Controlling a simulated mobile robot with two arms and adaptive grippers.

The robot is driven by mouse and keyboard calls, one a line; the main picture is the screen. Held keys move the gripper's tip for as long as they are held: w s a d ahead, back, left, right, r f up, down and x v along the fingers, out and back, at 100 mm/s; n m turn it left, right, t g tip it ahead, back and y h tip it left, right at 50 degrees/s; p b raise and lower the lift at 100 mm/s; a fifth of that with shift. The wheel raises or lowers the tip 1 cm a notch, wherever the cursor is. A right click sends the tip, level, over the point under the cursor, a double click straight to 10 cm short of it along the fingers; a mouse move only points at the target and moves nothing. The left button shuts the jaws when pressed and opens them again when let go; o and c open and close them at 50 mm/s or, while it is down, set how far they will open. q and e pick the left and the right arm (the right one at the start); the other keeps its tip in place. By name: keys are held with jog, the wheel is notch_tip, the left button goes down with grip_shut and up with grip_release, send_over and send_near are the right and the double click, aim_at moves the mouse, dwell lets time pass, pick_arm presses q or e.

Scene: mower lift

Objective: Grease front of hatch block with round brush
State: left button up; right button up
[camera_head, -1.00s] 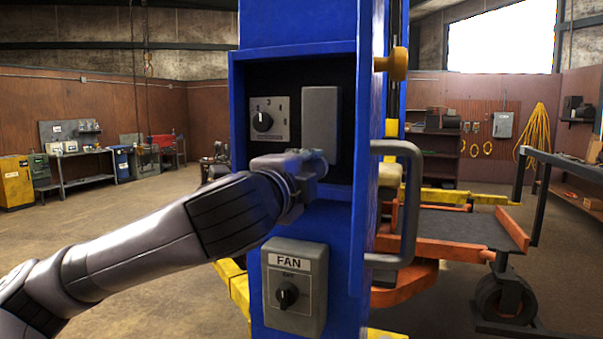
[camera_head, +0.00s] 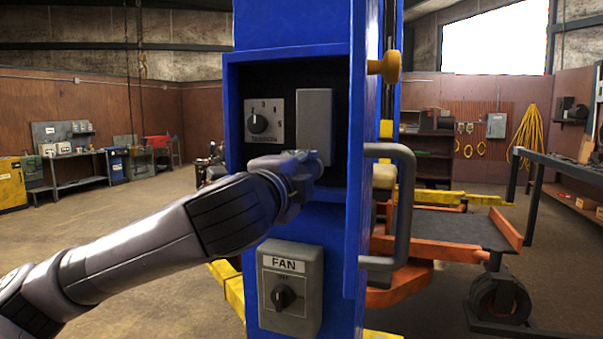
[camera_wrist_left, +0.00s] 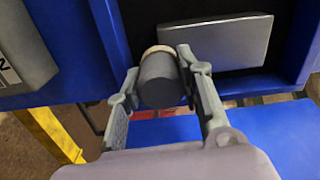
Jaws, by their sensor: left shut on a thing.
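The hatch block, a plain grey upright block (camera_head: 314,115), sits inside the open recess of the blue column. It also shows in the left wrist view (camera_wrist_left: 225,42). My left gripper (camera_head: 312,168) is at the block's lower end. In the left wrist view the fingers (camera_wrist_left: 162,92) are shut on the round brush, a dark grey cylinder (camera_wrist_left: 160,82) with a pale rim at its far end. That rim is close to the block's edge; I cannot tell whether it touches. In the head view the brush is hidden by the gripper. My right gripper is not in view.
A dial panel (camera_head: 265,120) is left of the block in the recess. A FAN switch box (camera_head: 290,288) is below. An orange lift platform (camera_head: 450,235) stands behind.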

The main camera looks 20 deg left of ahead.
pick_arm(q)
jog(key=shift+w, duration=0.6)
jog(key=shift+r, duration=0.15)
jog(key=shift+s+r+p, duration=0.15)
jog(key=shift+r+p, duration=1.5)
jog(key=shift+r, duration=0.15)
